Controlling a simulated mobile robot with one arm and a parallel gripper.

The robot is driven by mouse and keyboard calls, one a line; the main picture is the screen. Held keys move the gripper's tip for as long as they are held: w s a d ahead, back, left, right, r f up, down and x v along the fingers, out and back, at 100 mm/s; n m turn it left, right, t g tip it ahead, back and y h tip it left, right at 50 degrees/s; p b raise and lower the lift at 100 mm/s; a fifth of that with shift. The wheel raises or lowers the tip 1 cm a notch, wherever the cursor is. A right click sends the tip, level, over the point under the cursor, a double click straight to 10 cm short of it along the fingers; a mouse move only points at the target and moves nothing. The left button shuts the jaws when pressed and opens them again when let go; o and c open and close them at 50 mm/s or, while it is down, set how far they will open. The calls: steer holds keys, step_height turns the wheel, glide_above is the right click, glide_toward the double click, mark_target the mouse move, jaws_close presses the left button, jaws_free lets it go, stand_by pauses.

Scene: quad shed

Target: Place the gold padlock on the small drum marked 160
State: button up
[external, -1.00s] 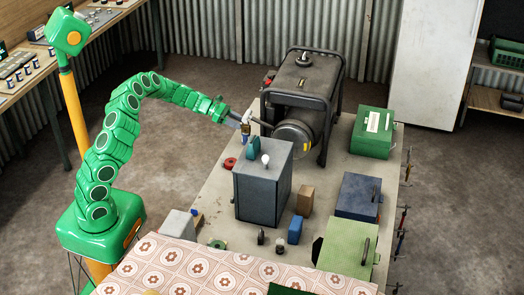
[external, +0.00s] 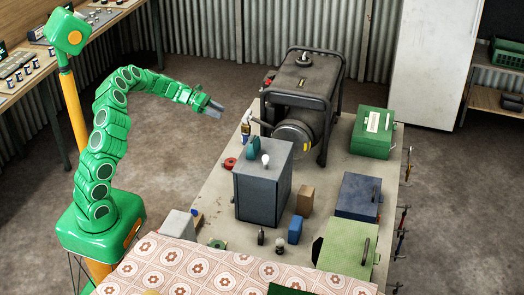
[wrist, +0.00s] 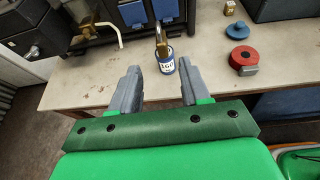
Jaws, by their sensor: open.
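The small drum marked 160 (wrist: 167,64) is blue and white and stands upright near the bench edge. It also shows in the external view (external: 245,139). The gold padlock (wrist: 162,45) rests on top of the drum, its shackle end pointing away from me in the wrist view. It also shows as a gold spot in the external view (external: 246,128). My gripper (external: 218,110) is open and empty, apart from the padlock, to the left of and above it. In the wrist view the two fingers (wrist: 158,88) lie on the near side of the drum, with a clear gap between them.
A dark generator (external: 303,85) stands behind the drum. A grey cabinet (external: 262,185) stands in front of it. A red ring-shaped thing (wrist: 243,58) lies to the drum's right. The air left of the bench is free.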

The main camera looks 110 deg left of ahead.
steer(key=shift+v, duration=1)
